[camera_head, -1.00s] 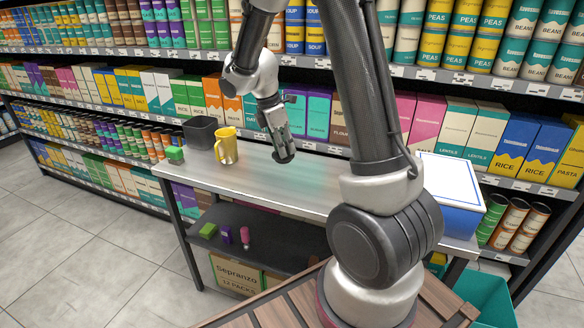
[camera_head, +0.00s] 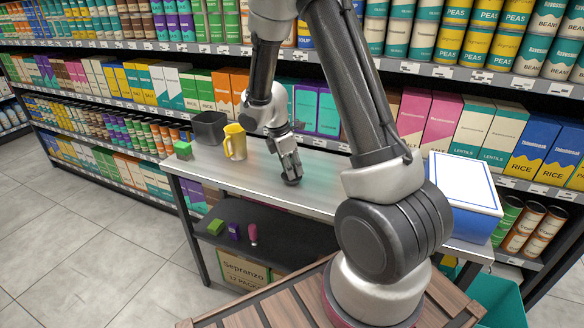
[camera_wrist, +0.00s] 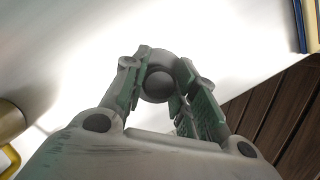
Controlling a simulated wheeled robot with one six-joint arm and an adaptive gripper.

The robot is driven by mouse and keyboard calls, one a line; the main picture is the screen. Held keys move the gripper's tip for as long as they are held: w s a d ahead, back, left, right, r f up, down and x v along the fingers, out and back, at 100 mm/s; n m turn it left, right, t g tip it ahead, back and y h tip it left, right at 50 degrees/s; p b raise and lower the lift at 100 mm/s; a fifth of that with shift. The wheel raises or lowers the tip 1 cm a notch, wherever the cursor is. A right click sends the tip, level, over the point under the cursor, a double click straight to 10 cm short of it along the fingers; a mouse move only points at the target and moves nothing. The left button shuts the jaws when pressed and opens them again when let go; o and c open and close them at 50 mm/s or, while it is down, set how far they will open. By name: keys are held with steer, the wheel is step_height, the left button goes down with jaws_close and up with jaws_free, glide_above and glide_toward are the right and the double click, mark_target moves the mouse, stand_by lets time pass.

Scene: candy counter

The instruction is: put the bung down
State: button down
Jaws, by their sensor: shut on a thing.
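The bung (camera_wrist: 158,84) is a grey round piece with a dark round end, held between the fingers of my gripper (camera_wrist: 162,72) in the wrist view. In the head view my gripper (camera_head: 290,168) points down at the middle of the grey counter (camera_head: 325,200). The dark bung (camera_head: 292,181) shows at the fingertips, at or just above the counter top. I cannot tell whether it touches.
A yellow mug (camera_head: 235,143), a dark grey bin (camera_head: 209,128) and a green block (camera_head: 183,149) stand at the counter's left end. A blue and white box (camera_head: 465,194) stands at the right. Bare counter surrounds my gripper. Stocked shelves (camera_head: 440,72) rise behind.

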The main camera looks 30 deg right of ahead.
steer(key=shift+f, duration=0.1)
steer(key=c, duration=1.1)
jaws_free()
